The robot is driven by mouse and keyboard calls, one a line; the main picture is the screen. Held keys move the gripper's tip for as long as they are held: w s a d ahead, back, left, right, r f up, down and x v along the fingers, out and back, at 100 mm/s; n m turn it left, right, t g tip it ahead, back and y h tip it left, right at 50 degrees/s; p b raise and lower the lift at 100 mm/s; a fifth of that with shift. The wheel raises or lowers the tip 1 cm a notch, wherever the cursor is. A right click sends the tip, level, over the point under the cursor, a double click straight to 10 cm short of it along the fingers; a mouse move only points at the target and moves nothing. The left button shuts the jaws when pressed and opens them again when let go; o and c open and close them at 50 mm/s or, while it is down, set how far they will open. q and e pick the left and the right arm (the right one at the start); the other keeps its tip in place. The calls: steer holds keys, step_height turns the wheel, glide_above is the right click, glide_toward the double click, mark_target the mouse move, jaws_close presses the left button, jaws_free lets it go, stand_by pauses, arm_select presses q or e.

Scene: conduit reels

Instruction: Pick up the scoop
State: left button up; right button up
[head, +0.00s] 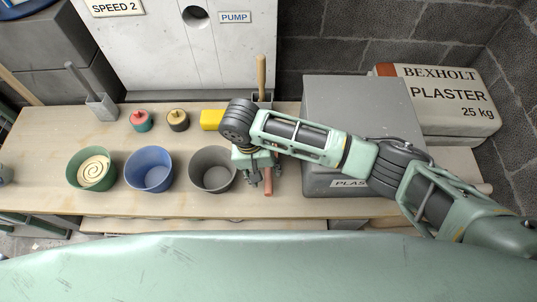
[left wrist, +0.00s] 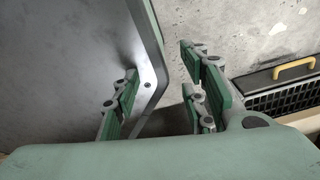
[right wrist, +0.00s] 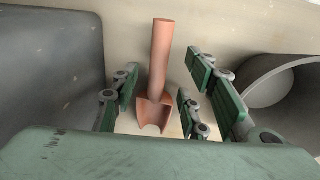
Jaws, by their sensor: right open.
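The reddish-brown scoop (right wrist: 158,62) lies on the bench in the right wrist view, its handle pointing up the picture and its bowl towards me. My right gripper, also in the right wrist view (right wrist: 158,93), is open, with a finger on either side of the scoop and gaps between. My left gripper (left wrist: 160,95) shows only in the left wrist view, open and with nothing held, away from the bench top.
A grey bucket (head: 208,187) stands left of my right gripper, beside a blue bucket (head: 149,183) and a green one (head: 76,181). A grey plaster bin (head: 365,100) stands to the right.

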mark_target(268, 173)
steer(key=f, duration=0.1)
steer(key=d+f, duration=0.1)
steer(key=f, duration=0.1)
steer(key=shift+w, duration=0.2)
steer(key=shift+f, duration=0.4)
steer(key=c, duration=0.3)
arm_select(q)
steer(key=shift+w+f, duration=0.1)
steer(key=shift+w, duration=0.35)
arm_select(e)
jaws_close()
